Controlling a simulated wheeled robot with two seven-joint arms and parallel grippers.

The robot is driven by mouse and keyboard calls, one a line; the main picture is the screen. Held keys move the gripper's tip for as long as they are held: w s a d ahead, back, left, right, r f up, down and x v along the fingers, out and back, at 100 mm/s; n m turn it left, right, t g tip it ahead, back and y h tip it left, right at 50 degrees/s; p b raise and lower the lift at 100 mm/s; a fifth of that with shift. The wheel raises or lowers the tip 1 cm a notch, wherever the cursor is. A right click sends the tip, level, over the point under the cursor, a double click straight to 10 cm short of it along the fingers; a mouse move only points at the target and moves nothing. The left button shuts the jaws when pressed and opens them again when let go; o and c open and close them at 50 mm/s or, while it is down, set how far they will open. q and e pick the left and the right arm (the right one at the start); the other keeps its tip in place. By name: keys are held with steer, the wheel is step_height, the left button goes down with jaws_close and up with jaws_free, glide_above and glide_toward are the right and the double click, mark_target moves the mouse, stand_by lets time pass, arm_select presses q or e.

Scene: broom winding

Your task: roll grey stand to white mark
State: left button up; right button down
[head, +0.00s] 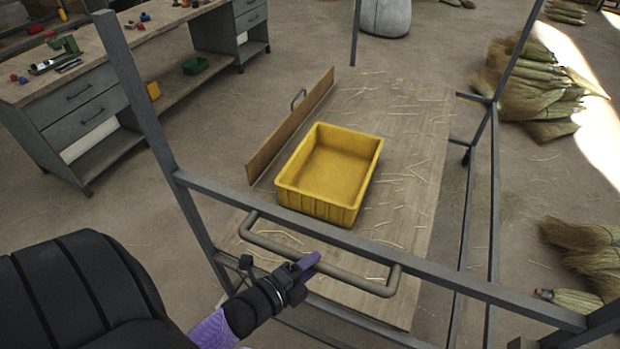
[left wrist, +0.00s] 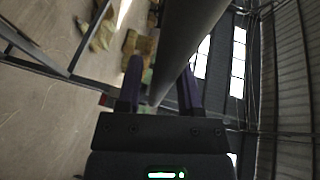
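The grey stand (head: 385,252) is a metal tube frame with a wooden deck (head: 425,150) low inside it. A brown looped handle (head: 345,275) sticks out from its near rail. My left gripper (head: 308,262), with purple fingers, is at this handle. In the left wrist view, the fingers of my left gripper (left wrist: 160,85) stand apart with a dark bar (left wrist: 190,35) running between or just past them. I cannot tell whether they touch it. My right gripper is not in view. I cannot make out a white mark; the bright floor patches at right look like sunlight.
A yellow crate (head: 328,208) sits on the deck beside an upright wooden board (head: 290,128). A workbench with drawers (head: 85,100) stands at left. Broom heads (head: 535,90) lie at right, with more (head: 590,250) nearer. A pale sack (head: 386,15) stands behind.

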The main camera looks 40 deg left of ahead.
arm_select(q)
steer(key=o, duration=0.3)
steer(key=shift+o, duration=0.2)
steer(key=shift+r, duration=0.1)
steer(key=v, duration=1)
steer(key=shift+p, duration=0.3)
steer(key=shift+a+f, duration=0.1)
steer(key=shift+f, duration=0.1)
steer(key=s+d+f+n+g+y+b, duration=0.1)
steer(key=s+f+n+g+b, duration=0.2)
steer(key=f, duration=0.6)
steer(key=s+d+f+n+g+y+b, duration=0.1)
steer(key=s+f+n+g+b, duration=0.2)
steer(key=f, duration=0.5)
steer(key=s+d+f+n+g+b, duration=0.1)
steer(key=f+n+g+b, duration=0.1)
steer(key=f+n, duration=0.5)
steer(key=s+d+f+n+g+b, duration=0.2)
steer(key=s+f+n+g+b, duration=0.1)
steer(key=s+f+g, duration=0.4)
steer(key=s+f, duration=0.3)
steer(key=f, duration=0.1)
steer(key=shift+s+y, duration=0.3)
steer(key=shift+s, duration=0.05)
